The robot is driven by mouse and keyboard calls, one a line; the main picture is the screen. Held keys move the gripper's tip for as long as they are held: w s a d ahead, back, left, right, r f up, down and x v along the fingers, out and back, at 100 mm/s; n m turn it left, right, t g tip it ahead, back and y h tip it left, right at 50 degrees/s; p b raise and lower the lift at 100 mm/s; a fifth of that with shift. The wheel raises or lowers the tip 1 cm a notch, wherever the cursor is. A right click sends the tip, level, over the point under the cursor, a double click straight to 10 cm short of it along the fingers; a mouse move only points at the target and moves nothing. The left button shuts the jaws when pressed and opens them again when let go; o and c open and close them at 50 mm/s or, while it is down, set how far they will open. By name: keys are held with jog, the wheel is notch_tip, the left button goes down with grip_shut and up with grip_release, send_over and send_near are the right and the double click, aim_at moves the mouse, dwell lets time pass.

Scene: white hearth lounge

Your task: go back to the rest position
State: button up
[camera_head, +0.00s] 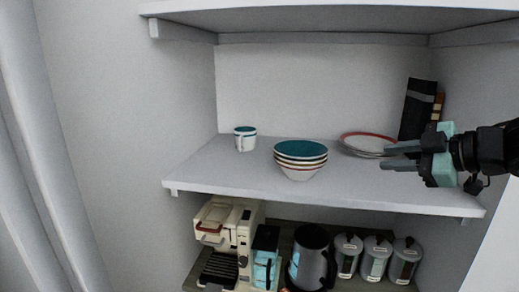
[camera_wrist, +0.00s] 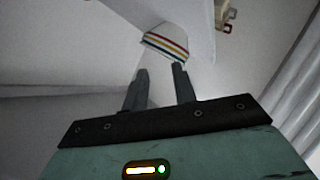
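My gripper (camera_head: 386,157) is at the right of the head view, in front of the shelf's right part, its fingers pointing left. The two fingers are apart with nothing between them. In the wrist view my gripper (camera_wrist: 160,72) also shows open and empty. A stack of bowls (camera_head: 300,157) with a teal inside stands on the middle of the shelf, left of the fingertips. In the wrist view a white thing with coloured stripes (camera_wrist: 166,42), seemingly these bowls, lies beyond the fingertips, apart from them.
The white shelf (camera_head: 220,180) also bears a mug (camera_head: 245,139), plates with a red rim (camera_head: 365,143) behind my gripper, and dark upright objects (camera_head: 417,108). An upper shelf (camera_head: 330,20) hangs above. Below are a coffee machine (camera_head: 225,235), a dark jug (camera_head: 311,258) and canisters (camera_head: 376,258).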

jog(key=s+a+f+m+g+h, duration=0.3)
jog(key=s+a+f+m+h, duration=0.3)
jog(key=a+f, duration=0.3)
jog(key=s+a+f+m+g+h, duration=0.1)
jog(key=s+f+g, duration=0.1)
jog(key=s, duration=0.5)
jog(key=s+a+f+g, duration=0.2)
jog(key=s+g, duration=0.1)
jog(key=s, duration=0.3)
jog(key=s+a+f+m+g+h, duration=0.1)
jog(key=s+g, duration=0.1)
jog(key=s, duration=0.5)
notch_tip(320, 180, down, 8)
jog(key=b, duration=0.7)
jog(key=shift+s+g, duration=0.4)
